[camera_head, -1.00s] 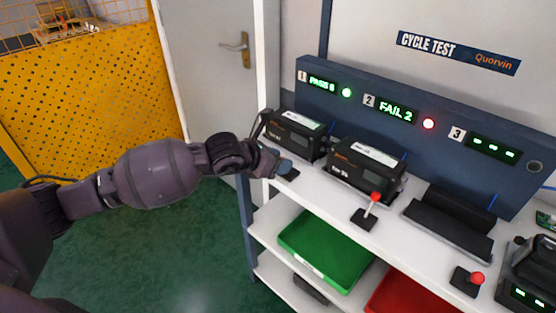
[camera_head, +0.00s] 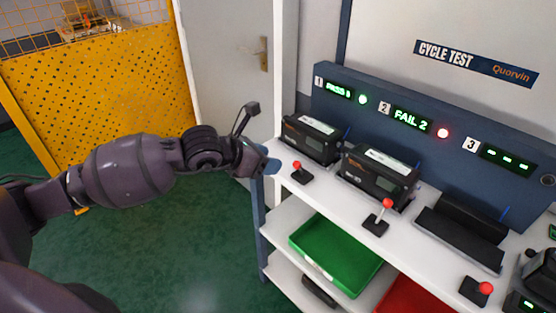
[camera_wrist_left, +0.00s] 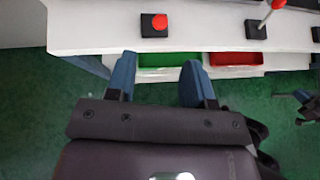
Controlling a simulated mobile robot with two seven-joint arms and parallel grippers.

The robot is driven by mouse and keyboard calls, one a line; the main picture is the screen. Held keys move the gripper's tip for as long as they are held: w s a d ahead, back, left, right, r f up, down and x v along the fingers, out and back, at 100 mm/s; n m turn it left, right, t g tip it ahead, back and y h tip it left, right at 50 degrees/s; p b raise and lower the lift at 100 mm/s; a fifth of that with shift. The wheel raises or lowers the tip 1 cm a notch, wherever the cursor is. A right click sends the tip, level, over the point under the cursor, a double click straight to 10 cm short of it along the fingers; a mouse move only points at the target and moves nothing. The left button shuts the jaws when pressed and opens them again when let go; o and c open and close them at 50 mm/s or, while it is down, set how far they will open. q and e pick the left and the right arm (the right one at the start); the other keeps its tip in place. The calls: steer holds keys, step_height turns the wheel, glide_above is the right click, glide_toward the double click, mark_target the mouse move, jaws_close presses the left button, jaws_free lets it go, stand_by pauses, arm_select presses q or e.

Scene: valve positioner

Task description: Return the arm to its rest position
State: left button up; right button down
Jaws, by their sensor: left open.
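My left gripper (camera_head: 271,166) is at the left end of the white bench, beside the first red-knobbed lever (camera_head: 301,173) and apart from it. In the left wrist view its two blue fingers (camera_wrist_left: 158,80) are spread with nothing between them. The bench edge and the red knob (camera_wrist_left: 159,22) lie beyond the fingertips. My left arm reaches in from the left, stretched out over the green floor.
Black devices sit in station 1 (camera_head: 311,137) and station 2 (camera_head: 378,177); the station 3 cradle (camera_head: 461,232) is empty. The panel reads PASS, FAIL 2 and dashes. A green tray (camera_head: 335,255) and a red tray (camera_head: 408,297) sit below. The floor at left is open.

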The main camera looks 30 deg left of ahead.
arm_select(q)
steer(key=shift+s+a+r, duration=0.3)
steer(key=shift+s+r, duration=0.05)
steer(key=shift+s, duration=0.1)
stand_by(0.3)
